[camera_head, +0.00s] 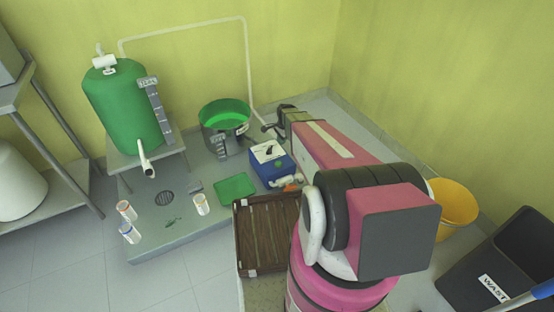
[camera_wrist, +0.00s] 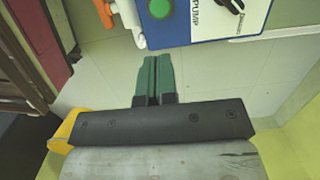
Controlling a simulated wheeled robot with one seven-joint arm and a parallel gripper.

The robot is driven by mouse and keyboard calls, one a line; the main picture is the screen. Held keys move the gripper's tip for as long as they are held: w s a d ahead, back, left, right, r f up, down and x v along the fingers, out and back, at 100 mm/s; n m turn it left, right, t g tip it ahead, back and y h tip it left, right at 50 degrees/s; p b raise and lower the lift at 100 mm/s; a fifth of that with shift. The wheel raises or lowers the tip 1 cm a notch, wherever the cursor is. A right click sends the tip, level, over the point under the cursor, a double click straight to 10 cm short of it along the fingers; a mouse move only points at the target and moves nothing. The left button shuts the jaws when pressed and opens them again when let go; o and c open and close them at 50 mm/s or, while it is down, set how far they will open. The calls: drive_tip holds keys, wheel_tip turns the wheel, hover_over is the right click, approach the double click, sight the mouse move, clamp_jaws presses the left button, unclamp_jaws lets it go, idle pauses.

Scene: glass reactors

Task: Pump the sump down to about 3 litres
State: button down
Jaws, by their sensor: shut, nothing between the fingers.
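The likely sump is a grey round vessel (camera_head: 213,143) with bright green liquid (camera_head: 224,117) inside and a small marked scale on its front; the reading is too small to make out. The blue and white pump box (camera_head: 277,169) stands just right of it. In the wrist view the pump's panel (camera_wrist: 195,20) shows a green round button (camera_wrist: 160,8), a black knob (camera_wrist: 231,4) and the word PUMP. My gripper (camera_wrist: 152,60) is shut and empty, its green fingertips close to the panel's edge; I cannot tell if they touch.
A green tank (camera_head: 122,110) with a side scale and white tap stands on a grey stand at left. A white pipe (camera_head: 190,27) runs over from it. A green tray (camera_head: 235,189), brown crate (camera_head: 240,240), yellow bucket (camera_head: 456,207) and dark waste bin (camera_head: 500,265) stand around.

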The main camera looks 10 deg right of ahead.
sight(279, 162)
drive_tip(key=shift+d, duration=0.2)
drive_tip(key=f, duration=0.4)
drive_tip(key=a+f, duration=0.1)
drive_tip(key=f, duration=0.9)
drive_tip(key=shift+s+a, duration=0.1)
drive_tip(key=shift+a, duration=0.2)
